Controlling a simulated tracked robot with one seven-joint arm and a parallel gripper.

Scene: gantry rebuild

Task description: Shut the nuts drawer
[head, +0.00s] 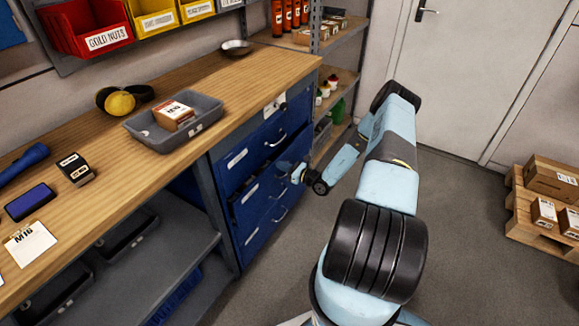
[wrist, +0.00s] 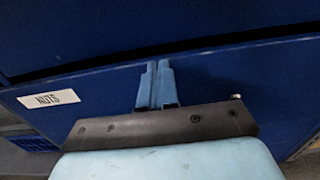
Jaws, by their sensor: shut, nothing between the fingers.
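The blue nuts drawer (wrist: 215,85) fills much of the wrist view, with its white "NUTS" label (wrist: 48,99) at the left. A dark gap runs along its top edge, under the drawer above. In the head view it seems to be the middle drawer (head: 250,194) of the blue cabinet, standing slightly out. My gripper (wrist: 155,68) is shut and empty, its blue fingers together in front of the drawer face. I cannot tell whether they touch it. In the head view my gripper (head: 297,172) is beside the cabinet front. The drawer's handle is mostly hidden.
The top drawer (head: 262,150) looks closed. The wooden bench (head: 225,83) above holds a grey tray (head: 150,135) with a box. A shelf unit (head: 342,82) stands behind my arm. A pallet with boxes (head: 520,207) is at the right. The grey floor (head: 455,215) between is clear.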

